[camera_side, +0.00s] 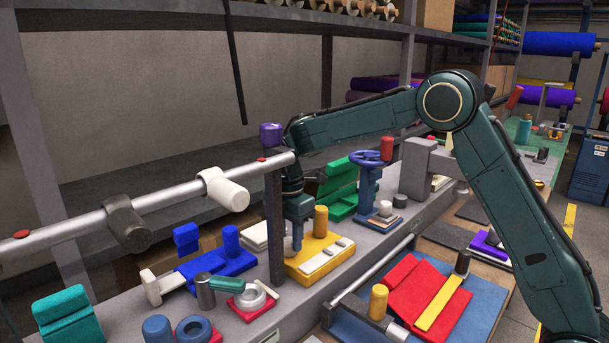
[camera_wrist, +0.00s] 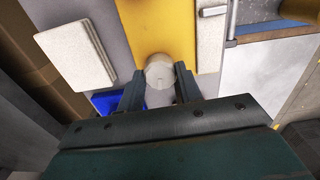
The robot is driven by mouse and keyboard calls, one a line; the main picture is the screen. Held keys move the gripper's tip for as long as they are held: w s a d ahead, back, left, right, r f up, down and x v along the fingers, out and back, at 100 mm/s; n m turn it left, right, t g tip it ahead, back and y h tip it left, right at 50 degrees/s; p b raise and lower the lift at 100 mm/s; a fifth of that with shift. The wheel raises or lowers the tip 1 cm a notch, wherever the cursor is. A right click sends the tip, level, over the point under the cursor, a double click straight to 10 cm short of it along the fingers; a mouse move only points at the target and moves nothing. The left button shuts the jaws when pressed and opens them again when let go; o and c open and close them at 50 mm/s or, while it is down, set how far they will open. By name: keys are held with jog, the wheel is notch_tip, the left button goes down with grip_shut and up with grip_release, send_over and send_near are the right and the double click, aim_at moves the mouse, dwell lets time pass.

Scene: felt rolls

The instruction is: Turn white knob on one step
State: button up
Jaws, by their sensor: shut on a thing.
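The white knob (camera_wrist: 159,72) shows in the wrist view as a pale round cap between my two fingers, at the near edge of a yellow plate (camera_wrist: 155,28). My gripper (camera_wrist: 160,88) is shut on it, one finger on each side. A small dark mark shows on the knob's near part. In the side view my gripper (camera_side: 297,240) points down at the left end of the yellow plate (camera_side: 318,262); the knob is mostly hidden there by the fingers. I cannot tell the knob's exact angle.
A blue block (camera_side: 215,263) lies left, a red pad (camera_side: 252,304) in front.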

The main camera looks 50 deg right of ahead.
aim_at(290, 240)
jog(key=shift+m, duration=1.5)
jog(key=o, duration=1)
jog(key=shift+r, duration=0.1)
notch_tip(290, 240, up, 14)
